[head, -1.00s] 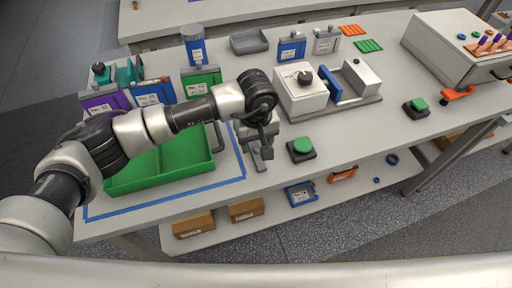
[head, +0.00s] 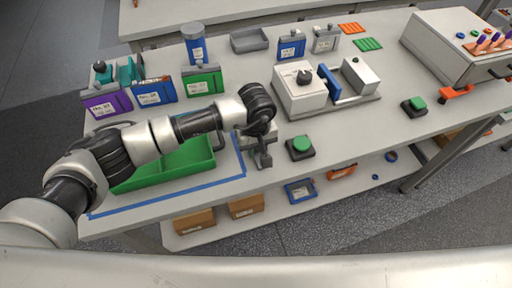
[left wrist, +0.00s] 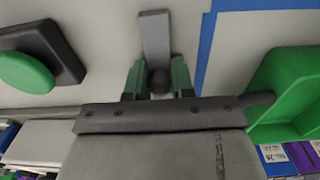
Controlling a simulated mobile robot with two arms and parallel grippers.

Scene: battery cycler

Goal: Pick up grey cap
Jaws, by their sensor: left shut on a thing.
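My left gripper (head: 262,158) is low over the front part of the bench, between the green tray and a green button. I cannot tell whether the strip is part of the cap. In the head view the gripper and wrist mostly hide the held piece. My right gripper is not in view.
The green tray (head: 163,171) lies inside blue tape left of the gripper. The green button (head: 300,147) is close on the right. A white device (head: 301,94) stands behind. Purple, blue and green battery packs (head: 202,81) stand at the back left.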

